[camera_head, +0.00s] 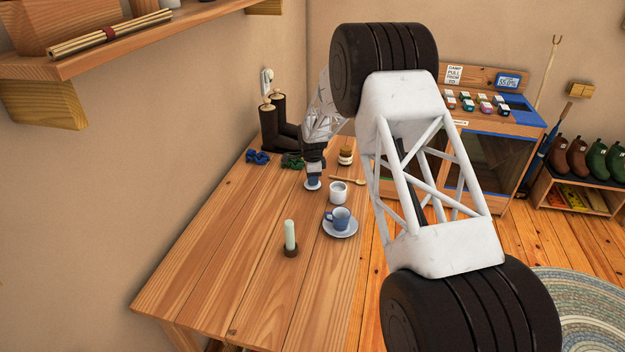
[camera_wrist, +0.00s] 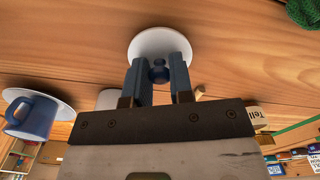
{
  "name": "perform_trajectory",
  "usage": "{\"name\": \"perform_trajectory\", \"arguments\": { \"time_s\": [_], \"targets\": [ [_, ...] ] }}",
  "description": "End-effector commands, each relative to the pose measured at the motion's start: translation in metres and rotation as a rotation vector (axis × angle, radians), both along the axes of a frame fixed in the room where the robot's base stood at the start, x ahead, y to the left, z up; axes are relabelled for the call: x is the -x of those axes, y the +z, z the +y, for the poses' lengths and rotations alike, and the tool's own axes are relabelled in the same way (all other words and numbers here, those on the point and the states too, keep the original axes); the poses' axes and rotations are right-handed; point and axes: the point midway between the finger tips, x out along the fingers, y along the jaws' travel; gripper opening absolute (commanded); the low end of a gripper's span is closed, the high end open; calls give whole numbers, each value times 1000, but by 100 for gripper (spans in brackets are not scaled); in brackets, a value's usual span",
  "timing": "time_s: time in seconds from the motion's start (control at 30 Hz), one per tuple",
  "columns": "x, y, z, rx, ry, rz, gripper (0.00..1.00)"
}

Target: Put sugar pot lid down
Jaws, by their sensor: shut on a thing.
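The sugar pot lid is a white disc with a dark blue knob; it shows in the wrist view (camera_wrist: 148,42) and in the head view (camera_head: 313,187). My gripper (camera_wrist: 158,73) is shut on the knob, one finger on each side; it also shows in the head view (camera_head: 314,176). The lid is at or just above the wooden table (camera_head: 215,255); I cannot tell whether it touches. The white sugar pot (camera_head: 338,193) stands to the right and nearer. In the wrist view, my gripper hides most of the pot (camera_wrist: 107,98).
A blue cup (camera_head: 340,218) on a saucer (camera_head: 341,232) and a pale candle (camera_head: 290,236) stand nearer. A wooden spoon (camera_head: 347,180) and a small jar (camera_head: 345,156) are close by. Blue (camera_head: 257,157) and green (camera_head: 291,160) items lie behind. The table's near left is clear.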

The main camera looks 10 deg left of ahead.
Motion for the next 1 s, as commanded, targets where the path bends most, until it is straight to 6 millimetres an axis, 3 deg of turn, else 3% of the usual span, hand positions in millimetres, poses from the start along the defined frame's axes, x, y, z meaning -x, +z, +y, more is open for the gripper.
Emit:
{"name": "perform_trajectory", "arguments": {
  "time_s": [0.5, 0.53, 0.67, 1.0],
  "targets": [
    [0, -7, 0, 0, 0, -1, 0],
    [0, -6, 0, 0, 0, -1, 26],
    [0, -6, 0, 0, 0, -1, 46],
    [0, -5, 0, 0, 0, -1, 47]
  ]
}}
